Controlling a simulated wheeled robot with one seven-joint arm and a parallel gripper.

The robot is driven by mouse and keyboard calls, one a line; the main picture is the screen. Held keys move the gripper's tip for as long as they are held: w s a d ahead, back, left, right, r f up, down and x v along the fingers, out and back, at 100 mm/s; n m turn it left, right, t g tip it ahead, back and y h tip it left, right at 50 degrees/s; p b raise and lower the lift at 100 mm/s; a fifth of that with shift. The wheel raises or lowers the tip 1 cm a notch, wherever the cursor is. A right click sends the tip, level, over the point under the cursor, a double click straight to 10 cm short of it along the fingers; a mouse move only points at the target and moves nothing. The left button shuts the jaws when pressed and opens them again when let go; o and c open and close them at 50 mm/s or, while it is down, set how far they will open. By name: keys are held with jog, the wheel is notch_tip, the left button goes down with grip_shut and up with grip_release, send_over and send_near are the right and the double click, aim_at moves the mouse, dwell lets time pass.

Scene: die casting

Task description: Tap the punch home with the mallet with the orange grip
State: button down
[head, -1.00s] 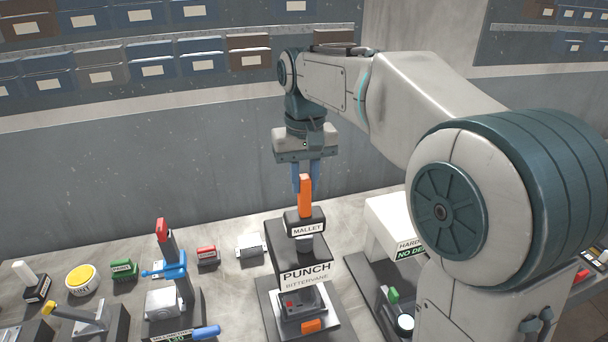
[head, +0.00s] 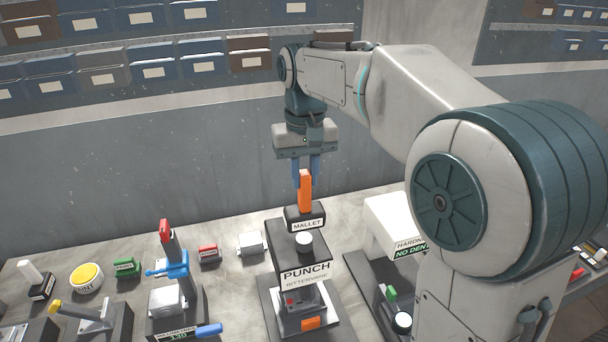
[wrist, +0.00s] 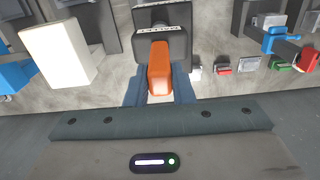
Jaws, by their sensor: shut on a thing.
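The mallet has an orange grip (head: 304,190) and a dark block labelled MALLET (head: 305,219). My gripper (head: 306,174) is shut on the orange grip and holds the mallet upright from above. The wrist view shows the orange grip (wrist: 160,68) between the blue fingers. The punch station (head: 306,273), labelled PUNCH BITTERVANE, stands just below and in front of the mallet. A round light-topped punch cap (head: 304,241) shows on its upper face, under the mallet head. In the head view a gap shows between the head and the cap.
A white hardness unit (head: 395,222) stands close on the right. Bins line the back wall.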

jog(key=shift+r, duration=0.15)
notch_tip(320, 180, up, 5)
jog(key=p, duration=0.4)
dwell(0.5)
